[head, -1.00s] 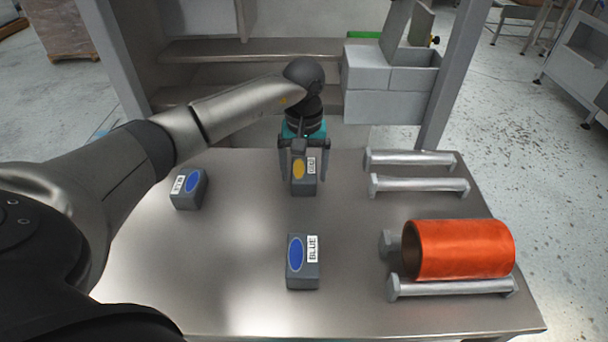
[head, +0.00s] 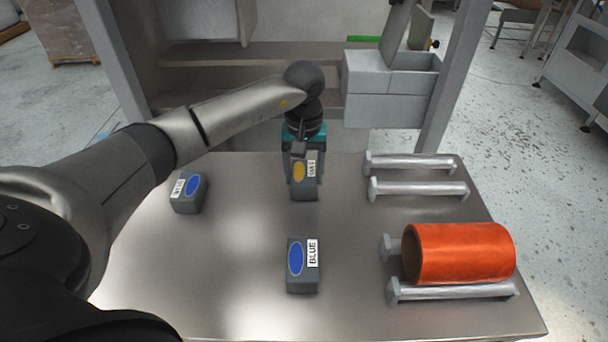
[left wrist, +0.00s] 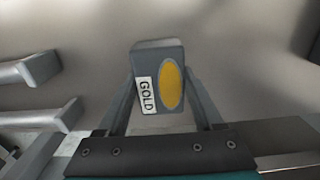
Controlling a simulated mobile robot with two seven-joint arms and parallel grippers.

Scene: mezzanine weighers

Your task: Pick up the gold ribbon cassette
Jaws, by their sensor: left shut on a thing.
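The gold ribbon cassette (head: 304,187) is a grey block with a yellow oval and a white label. In the left wrist view the cassette (left wrist: 158,54) shows the label GOLD. My left gripper (head: 303,172) is shut on it, with one finger on each side, at the far middle of the table. The left wrist view shows both fingers (left wrist: 160,95) against its sides. I cannot tell for sure whether the cassette is clear of the table. My right gripper is not in view.
A cassette labelled BLUE (head: 303,278) stands at the near middle. Another blue-oval cassette (head: 188,194) is at the left. An orange roll (head: 462,252) rests on metal bars at the right. Grey bins (head: 390,80) stand behind the table (head: 230,250). The table's front left is clear.

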